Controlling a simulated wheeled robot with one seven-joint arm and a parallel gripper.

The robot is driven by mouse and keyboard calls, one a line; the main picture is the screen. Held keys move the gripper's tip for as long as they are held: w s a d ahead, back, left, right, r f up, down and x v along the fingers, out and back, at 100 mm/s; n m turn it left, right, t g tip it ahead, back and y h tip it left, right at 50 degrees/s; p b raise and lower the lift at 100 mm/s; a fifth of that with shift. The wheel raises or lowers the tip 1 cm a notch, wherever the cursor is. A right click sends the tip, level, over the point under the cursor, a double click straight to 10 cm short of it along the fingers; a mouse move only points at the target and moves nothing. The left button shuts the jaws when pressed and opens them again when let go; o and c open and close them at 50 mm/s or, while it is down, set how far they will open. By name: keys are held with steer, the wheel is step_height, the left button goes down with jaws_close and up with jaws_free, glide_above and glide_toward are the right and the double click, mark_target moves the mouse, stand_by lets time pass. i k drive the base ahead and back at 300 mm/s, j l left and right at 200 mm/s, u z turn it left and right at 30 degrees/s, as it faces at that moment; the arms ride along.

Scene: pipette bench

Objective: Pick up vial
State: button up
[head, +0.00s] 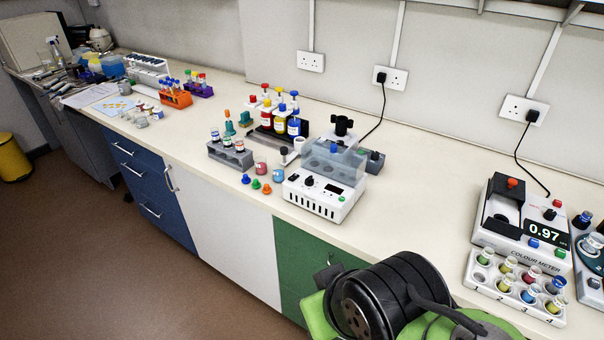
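Several small vials are in view, and I cannot tell which one the task means. A grey rack (220,156) near the middle of the bench holds upright vials (227,142) with dark caps. My arm, black and green, fills the bottom centre in front of the bench. My gripper cannot be made out in this view.
The colour meter (548,254) reads 0.97. A white device (318,205) with a clear cover stands mid-bench. Coloured stoppers (256,184) and small pots (278,175) lie beside it. An orange tube rack (176,99) stands further left. The bench between device and meter is clear.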

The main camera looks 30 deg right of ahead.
mark_target(560, 301)
steer(key=z, duration=2.95)
